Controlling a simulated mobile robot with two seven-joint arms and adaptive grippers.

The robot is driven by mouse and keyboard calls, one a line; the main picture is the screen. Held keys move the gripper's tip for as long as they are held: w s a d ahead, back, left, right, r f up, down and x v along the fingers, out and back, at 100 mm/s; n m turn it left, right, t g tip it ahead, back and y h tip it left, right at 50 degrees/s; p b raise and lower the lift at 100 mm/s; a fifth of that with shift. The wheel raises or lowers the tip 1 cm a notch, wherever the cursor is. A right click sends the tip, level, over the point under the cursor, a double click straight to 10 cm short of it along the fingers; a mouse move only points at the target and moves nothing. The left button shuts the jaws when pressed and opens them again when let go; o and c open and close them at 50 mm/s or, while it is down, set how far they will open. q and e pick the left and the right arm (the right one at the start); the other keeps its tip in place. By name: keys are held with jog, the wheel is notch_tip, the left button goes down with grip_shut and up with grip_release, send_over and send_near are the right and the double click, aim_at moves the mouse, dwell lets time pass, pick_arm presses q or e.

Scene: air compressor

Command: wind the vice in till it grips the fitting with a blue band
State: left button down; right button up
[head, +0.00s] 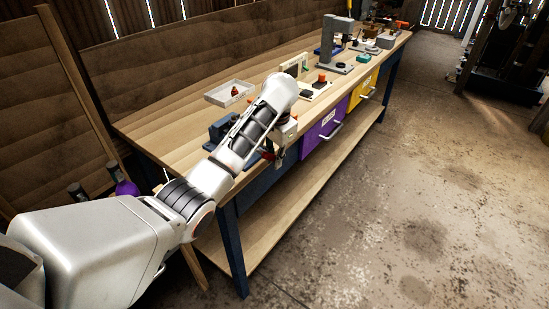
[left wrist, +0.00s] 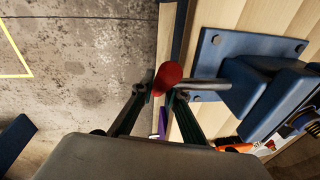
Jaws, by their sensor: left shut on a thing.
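The blue vice (head: 222,130) sits on the bench near its front left edge, partly behind my left arm. In the left wrist view its blue body (left wrist: 245,90) stands on a bolted plate, and a grey rod (left wrist: 205,85) runs out to a red knob (left wrist: 168,76). My left gripper (left wrist: 158,92) is shut on the red knob, one finger on each side; in the head view the gripper (head: 278,158) is at the bench's front edge. A dark and blue round part (left wrist: 299,122) shows at the vice's far side; I cannot tell whether it is the blue-banded fitting. My right gripper is out of view.
Further along the bench (head: 170,150) are a grey press (head: 335,45) and small parts. A purple drawer (head: 322,134) and a yellow drawer (head: 364,88) have protruding handles. The floor in front is clear.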

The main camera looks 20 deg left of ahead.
pick_arm(q)
jog(key=shift+s+d+f+g, duration=0.3)
jog(key=shift+d+f+g, duration=0.15)
jog(key=shift+g, duration=0.15)
jog(key=c, duration=2)
grip_release()
jog(key=shift+o, duration=0.2)
jog(key=shift+r, duration=0.2)
jog(key=shift+w+a+r, duration=0.1)
jog(key=shift+a+r, duration=0.05)
notch_tip(320, 180, up, 7)
jog(key=shift+d, duration=0.45)
jog(key=shift+r, duration=0.1)
